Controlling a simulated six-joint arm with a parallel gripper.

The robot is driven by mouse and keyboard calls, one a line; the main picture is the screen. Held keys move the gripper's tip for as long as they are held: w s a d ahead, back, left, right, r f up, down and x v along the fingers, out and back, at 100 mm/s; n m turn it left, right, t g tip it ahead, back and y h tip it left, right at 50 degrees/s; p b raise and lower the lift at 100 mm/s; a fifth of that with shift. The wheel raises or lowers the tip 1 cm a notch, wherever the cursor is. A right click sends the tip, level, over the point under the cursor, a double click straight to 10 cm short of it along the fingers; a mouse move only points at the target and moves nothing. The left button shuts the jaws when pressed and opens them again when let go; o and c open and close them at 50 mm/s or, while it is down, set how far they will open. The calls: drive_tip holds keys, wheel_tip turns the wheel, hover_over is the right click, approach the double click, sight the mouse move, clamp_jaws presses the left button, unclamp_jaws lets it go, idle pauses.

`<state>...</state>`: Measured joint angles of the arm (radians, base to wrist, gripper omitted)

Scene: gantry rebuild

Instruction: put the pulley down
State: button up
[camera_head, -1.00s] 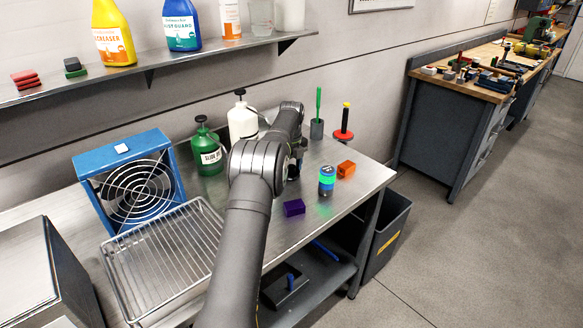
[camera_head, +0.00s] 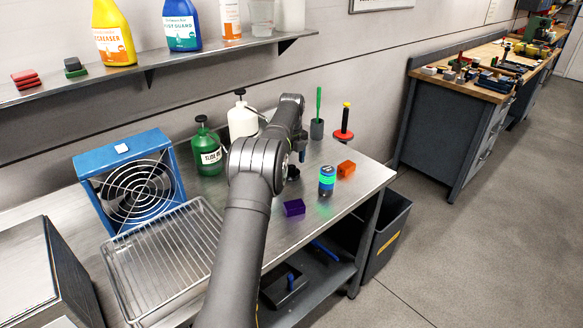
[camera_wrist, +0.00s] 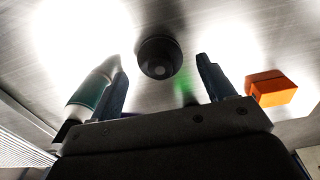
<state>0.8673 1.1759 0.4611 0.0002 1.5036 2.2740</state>
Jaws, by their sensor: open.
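The pulley (camera_wrist: 159,50), a dark round piece with a grey centre, sits on the steel bench between and beyond my fingertips in the wrist view. In the head view a small black part of it (camera_head: 293,174) shows on the bench beside my arm; the rest is hidden. My gripper (camera_wrist: 160,66) is open, with a clear gap from each finger to the pulley. In the head view my gripper (camera_head: 301,155) is just above the pulley, mostly hidden by my wrist.
A green bottle (camera_head: 208,154) and a white bottle (camera_head: 242,121) stand behind.

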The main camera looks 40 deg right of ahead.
sight(292, 166)
wheel_tip(292, 166, up, 10)
drive_tip(key=shift+f, duration=0.25)
drive_tip(key=shift+f, duration=0.15)
wheel_tip(292, 166, down, 12)
drive_tip(key=shift+r, duration=2)
drive_tip(key=shift+f, duration=0.1)
